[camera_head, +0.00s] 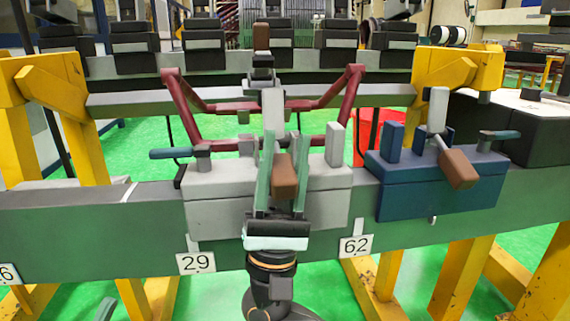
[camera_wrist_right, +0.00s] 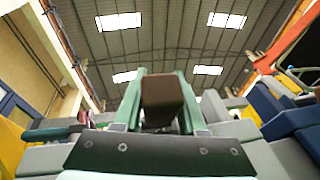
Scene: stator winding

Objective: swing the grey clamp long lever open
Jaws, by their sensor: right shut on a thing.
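The grey clamp (camera_head: 215,213) sits on the green beam above the "29" label. Its long lever has a grey upper part (camera_head: 272,108) and a brown handle (camera_head: 285,178) that slants down toward me. My right gripper (camera_head: 282,172) comes from below with its green fingers shut on the brown handle. The right wrist view shows the handle's end (camera_wrist_right: 165,98) between the two fingers (camera_wrist_right: 160,105). The gripper hides part of the clamp's front. A grey-green tip (camera_head: 106,308) at the bottom left may be my left gripper; its jaws cannot be made out.
A blue clamp (camera_head: 440,195) with its own brown-handled lever stands close on the right. A short blue-grey handle (camera_head: 170,153) sticks out left of the grey clamp. Dark red bars (camera_head: 182,108) rise behind it. The green beam (camera_head: 90,225) crosses the view, on yellow supports (camera_head: 460,260).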

